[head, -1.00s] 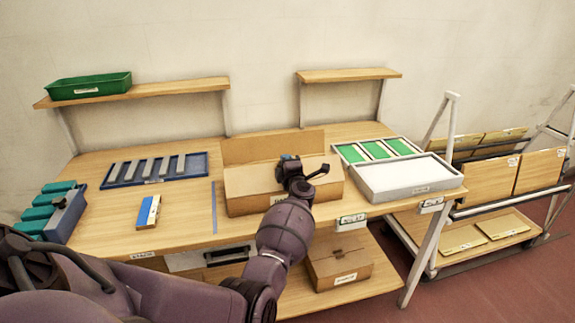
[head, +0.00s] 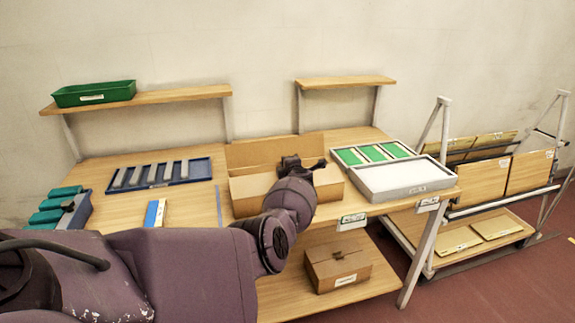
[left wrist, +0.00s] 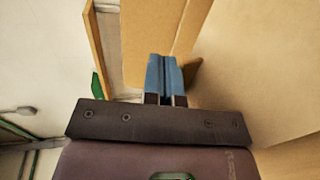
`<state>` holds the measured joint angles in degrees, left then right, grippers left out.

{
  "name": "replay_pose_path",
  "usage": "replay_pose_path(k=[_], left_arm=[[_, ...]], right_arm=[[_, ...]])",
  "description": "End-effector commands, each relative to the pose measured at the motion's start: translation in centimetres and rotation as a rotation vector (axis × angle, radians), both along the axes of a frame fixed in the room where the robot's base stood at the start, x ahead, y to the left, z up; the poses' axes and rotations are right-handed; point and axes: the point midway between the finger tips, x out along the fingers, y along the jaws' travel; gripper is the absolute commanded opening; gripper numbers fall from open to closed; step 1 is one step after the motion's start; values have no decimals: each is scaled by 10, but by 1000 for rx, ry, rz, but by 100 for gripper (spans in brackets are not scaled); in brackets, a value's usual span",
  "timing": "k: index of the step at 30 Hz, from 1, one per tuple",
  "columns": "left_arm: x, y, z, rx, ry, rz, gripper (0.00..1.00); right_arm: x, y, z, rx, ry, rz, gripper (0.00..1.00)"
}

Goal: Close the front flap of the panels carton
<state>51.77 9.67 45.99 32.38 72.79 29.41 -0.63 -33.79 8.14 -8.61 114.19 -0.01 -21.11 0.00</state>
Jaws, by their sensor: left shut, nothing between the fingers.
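The brown carton (head: 247,197) stands on the workbench, partly hidden behind my left arm. Its back flap (head: 262,152) stands up along the far side. I cannot make out the exact angle of the front flap, since my arm and gripper cover part of that edge. My left gripper (head: 308,164) is over the right part of the carton's top. In the left wrist view its blue fingertips (left wrist: 165,75) are together with nothing between them, and cardboard (left wrist: 255,65) fills the right side close by. My right gripper is not in view.
A white tray (head: 398,190) and a tray of green panels (head: 343,158) stand right of the carton. A blue rack of grey bars (head: 203,160) and a blue-and-white block (head: 154,213) lie left. A closed carton (head: 352,258) sits on the lower shelf.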

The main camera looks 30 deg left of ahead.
Motion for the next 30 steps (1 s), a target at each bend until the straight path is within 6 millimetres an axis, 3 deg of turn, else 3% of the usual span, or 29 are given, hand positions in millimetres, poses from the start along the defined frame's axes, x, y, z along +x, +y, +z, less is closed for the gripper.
replay_pose_path(k=[12, 30], left_arm=[[7, 7, -11, -136, 112, 0, 0], [8, 7, -13, -160, 131, -2, 0]], right_arm=[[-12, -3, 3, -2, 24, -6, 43], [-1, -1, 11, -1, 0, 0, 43]])
